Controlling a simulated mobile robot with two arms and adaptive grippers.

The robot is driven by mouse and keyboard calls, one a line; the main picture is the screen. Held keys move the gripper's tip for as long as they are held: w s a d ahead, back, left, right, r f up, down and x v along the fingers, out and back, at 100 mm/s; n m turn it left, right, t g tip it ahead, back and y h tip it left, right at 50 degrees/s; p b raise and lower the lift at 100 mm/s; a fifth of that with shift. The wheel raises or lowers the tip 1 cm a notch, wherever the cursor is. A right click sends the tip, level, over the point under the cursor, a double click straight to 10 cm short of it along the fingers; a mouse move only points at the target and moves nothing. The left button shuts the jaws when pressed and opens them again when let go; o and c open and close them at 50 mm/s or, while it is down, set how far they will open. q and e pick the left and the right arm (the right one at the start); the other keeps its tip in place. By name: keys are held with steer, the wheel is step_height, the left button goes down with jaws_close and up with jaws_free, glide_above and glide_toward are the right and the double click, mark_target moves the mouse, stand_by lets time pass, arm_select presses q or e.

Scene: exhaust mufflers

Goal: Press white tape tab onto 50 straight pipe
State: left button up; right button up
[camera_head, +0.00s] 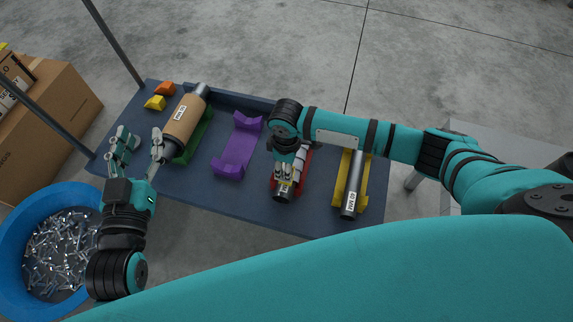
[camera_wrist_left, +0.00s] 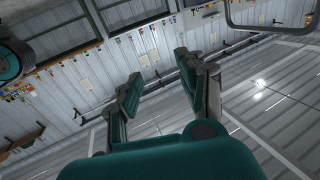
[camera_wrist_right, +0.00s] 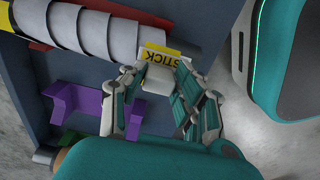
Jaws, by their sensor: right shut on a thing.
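A pipe wrapped in white spiral tape (camera_wrist_right: 95,30) lies in the red cradle (camera_head: 275,183). A yellow label reading "STICK" (camera_wrist_right: 172,55) sits near its end. My right gripper (camera_wrist_right: 157,82) is shut on a white tape tab (camera_wrist_right: 157,80) beside the label; whether the tab touches the pipe I cannot tell. In the head view the right gripper (camera_head: 284,170) is over the pipe and hides part of it; the pipe's dark near end (camera_head: 284,196) shows below.
On the dark table (camera_head: 225,195), a green cradle (camera_head: 205,125) holds a brown-wrapped muffler (camera_head: 184,118). The purple cradle (camera_head: 240,146) is empty. A yellow cradle (camera_head: 343,180) holds a grey pipe (camera_head: 356,180). A blue bin of metal parts (camera_head: 20,215) stands at left.

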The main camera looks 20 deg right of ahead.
steer(key=shift+r+p, duration=0.35)
steer(key=shift+p, duration=0.05)
steer(key=shift+r, duration=0.15)
steer(key=shift+r+p, duration=0.25)
steer(key=shift+p, duration=0.25)
steer(key=shift+r+p, duration=0.2)
steer(key=shift+p, duration=0.1)
steer(key=shift+r, duration=0.2)
steer(key=shift+r+p, duration=0.25)
steer(key=shift+p, duration=0.3)
steer(key=shift+r+p, duration=0.35)
steer(key=shift+p, duration=0.1)
steer(key=shift+r, duration=0.1)
arm_select(q)
steer(key=s+a+f+g+y, duration=0.2)
steer(key=s+a+f+g, duration=0.1)
steer(key=s+f+g, duration=0.3)
steer(key=s+a+f+g+y, duration=0.1)
steer(key=s+a+f+g, duration=0.2)
steer(key=s+f+g, duration=0.3)
step_height(320, 180, down, 4)
steer(key=shift+s+r+n+g+y, duration=0.3)
steer(key=shift+s+n+y, duration=0.1)
steer(key=shift+s, duration=0.55)
